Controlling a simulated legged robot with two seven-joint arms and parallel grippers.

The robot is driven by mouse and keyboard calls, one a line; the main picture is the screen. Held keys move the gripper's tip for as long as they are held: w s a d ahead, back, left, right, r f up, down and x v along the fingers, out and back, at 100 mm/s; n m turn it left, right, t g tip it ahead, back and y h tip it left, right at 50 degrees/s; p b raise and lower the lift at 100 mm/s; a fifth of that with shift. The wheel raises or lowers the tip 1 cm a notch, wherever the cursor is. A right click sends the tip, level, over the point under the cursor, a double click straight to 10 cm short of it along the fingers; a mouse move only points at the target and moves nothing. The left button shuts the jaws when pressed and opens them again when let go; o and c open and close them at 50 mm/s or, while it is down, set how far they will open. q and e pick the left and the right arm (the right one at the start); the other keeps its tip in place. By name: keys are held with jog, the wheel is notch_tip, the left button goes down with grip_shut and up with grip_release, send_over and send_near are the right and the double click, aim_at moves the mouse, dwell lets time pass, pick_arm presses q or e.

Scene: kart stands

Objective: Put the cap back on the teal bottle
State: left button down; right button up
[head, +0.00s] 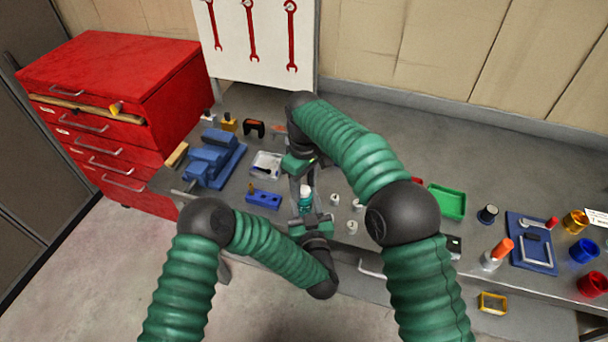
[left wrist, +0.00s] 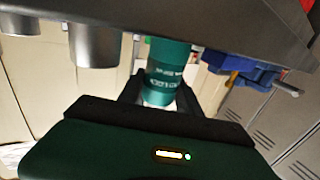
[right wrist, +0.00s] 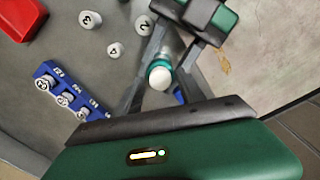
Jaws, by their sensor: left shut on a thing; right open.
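The teal bottle (head: 305,204) stands upright near the front edge of the bench. My left gripper (head: 309,221) is shut on its body from the front; the left wrist view shows the teal body (left wrist: 167,58) between the fingers. A white rounded cap (right wrist: 160,77) shows on top of the bottle in the right wrist view; I cannot tell whether it is fully seated. My right gripper (right wrist: 164,62) is above the bottle, pointing down, open with its fingers on either side of the cap. The right arm partly hides the bottle in the head view.
A blue block (head: 264,198) with holes, a white tray (head: 266,165) and a blue vise (head: 213,158) are to the left. A green tray (head: 446,202) is to the right.

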jog(key=shift+f, duration=0.2)
jog(key=shift+c, duration=0.5)
grip_shut()
jog(key=shift+o, duration=1.2)
grip_release()
notch_tip(320, 180, up, 12)
